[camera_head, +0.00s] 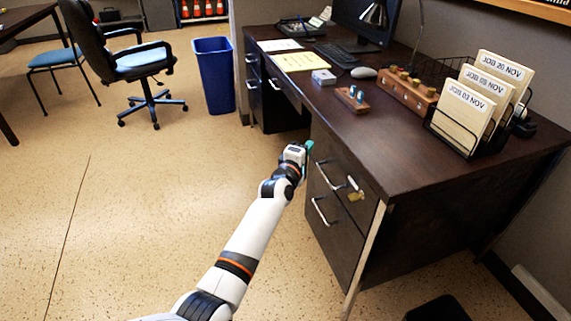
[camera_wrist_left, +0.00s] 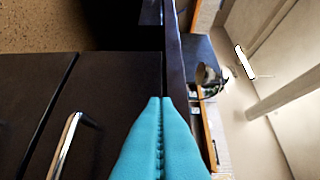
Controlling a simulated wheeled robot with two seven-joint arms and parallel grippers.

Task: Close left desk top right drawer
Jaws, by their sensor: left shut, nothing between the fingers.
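The dark wood desk (camera_head: 410,140) has a right pedestal with a top drawer (camera_head: 340,165) and a lower drawer (camera_head: 333,235), each with a silver handle. The top drawer's front looks flush or nearly so with the pedestal; I cannot tell if a small gap remains. A brass lock with keys (camera_head: 355,190) hangs near its right side. My left gripper (camera_head: 309,147) is at the upper left edge of this drawer front, just under the desktop. In the left wrist view its teal fingers (camera_wrist_left: 160,105) are together and empty, beside dark fronts and a silver handle (camera_wrist_left: 68,145). Contact is unclear.
On the desktop are card holders (camera_head: 465,115), a wooden block (camera_head: 352,99), a mouse (camera_head: 363,72), a keyboard (camera_head: 341,55) and papers. A blue bin (camera_head: 214,78) and a wheeled chair (camera_head: 145,64) stand at the back left.

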